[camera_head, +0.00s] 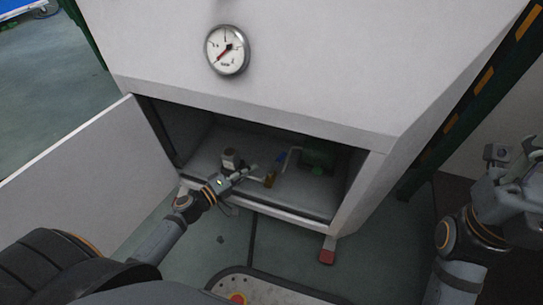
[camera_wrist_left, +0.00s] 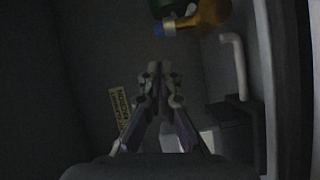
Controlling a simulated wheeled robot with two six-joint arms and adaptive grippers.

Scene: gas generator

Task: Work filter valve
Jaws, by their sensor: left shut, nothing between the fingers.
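My left gripper (camera_head: 247,172) reaches into the open lower compartment of the white cabinet (camera_head: 290,110). In the left wrist view its fingers (camera_wrist_left: 155,70) are together with nothing between them. A bent white pipe (camera_wrist_left: 238,62) stands to the right of the fingers, apart from them. An amber part with a blue end (camera_wrist_left: 207,16) lies beyond the fingertips; its amber body also shows in the head view (camera_head: 271,179). I cannot tell which part is the filter valve. My right arm is at the right edge, and its finger state is unclear.
The cabinet door (camera_head: 95,180) stands open at the left. A green part (camera_head: 318,157) sits deeper in the compartment. A round gauge (camera_head: 228,50) is on the front above. A yellow label (camera_wrist_left: 121,106) lies left of the fingers. The compartment's side walls and front lip bound the space.

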